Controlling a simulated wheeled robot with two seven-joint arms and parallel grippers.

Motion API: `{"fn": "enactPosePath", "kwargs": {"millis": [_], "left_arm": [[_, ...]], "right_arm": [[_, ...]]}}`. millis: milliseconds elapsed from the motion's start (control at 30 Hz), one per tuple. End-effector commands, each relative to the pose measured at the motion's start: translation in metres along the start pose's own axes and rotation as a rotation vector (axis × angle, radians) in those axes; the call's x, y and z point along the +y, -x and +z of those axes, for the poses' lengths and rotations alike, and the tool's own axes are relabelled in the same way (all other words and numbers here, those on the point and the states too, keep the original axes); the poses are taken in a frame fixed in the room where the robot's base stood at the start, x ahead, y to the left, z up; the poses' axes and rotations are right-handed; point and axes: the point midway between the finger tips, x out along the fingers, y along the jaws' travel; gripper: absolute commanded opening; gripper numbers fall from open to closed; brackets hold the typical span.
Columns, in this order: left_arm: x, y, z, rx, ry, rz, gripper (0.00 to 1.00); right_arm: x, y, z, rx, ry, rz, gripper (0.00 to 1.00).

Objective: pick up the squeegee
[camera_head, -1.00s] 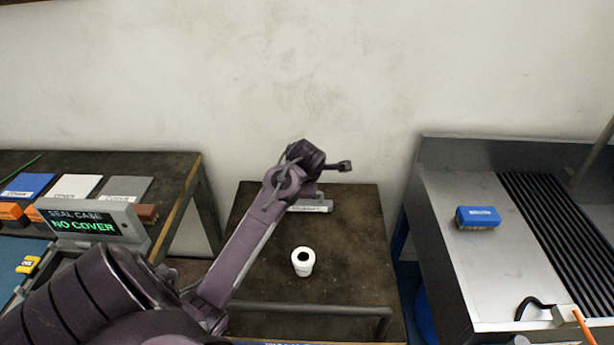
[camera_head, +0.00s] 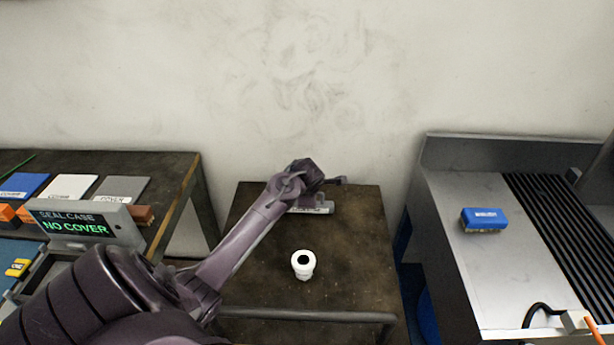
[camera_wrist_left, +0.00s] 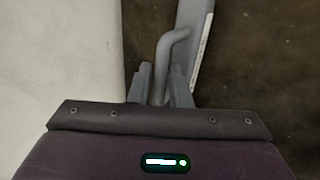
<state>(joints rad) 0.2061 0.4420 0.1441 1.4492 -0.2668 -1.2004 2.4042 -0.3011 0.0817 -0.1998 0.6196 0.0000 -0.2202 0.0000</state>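The squeegee (camera_head: 318,208) lies near the back edge of the small dark table, partly hidden by my left arm. It is grey with a pale label strip. In the left wrist view its bent grey handle (camera_wrist_left: 172,48) runs down between my left gripper's two fingers (camera_wrist_left: 161,84), beside its long labelled bar (camera_wrist_left: 197,50). My left gripper (camera_head: 342,181) looks open around the handle, with a finger on each side; a firm grip does not show. My right gripper is not in view.
A white cup-like cylinder (camera_head: 303,265) stands on the small table (camera_head: 345,290) in front of the squeegee. The wall (camera_head: 300,80) is close behind. A steel counter (camera_head: 455,270) with a blue block (camera_head: 483,220) is at right; a bench with a NO COVER display (camera_head: 78,222) is at left.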

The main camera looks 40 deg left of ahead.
Motion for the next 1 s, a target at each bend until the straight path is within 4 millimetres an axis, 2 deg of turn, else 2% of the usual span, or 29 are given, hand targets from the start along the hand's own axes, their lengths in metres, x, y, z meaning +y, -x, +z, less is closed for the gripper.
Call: {"fn": "enactPosePath", "kwargs": {"millis": [167,300,767,1000], "left_arm": [[0.0,0.0,0.0,-0.001,0.0,0.001,0.17],[0.0,0.0,0.0,-0.001,0.0,0.0,0.0],[0.001,0.001,0.001,-0.001,0.0,0.001,0.0],[0.009,0.014,0.002,-0.004,0.002,0.003,0.0]], "right_arm": [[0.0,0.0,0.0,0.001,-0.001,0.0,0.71],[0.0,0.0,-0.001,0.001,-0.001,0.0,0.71],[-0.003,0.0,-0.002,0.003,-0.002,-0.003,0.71],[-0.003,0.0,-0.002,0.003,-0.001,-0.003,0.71]]}}
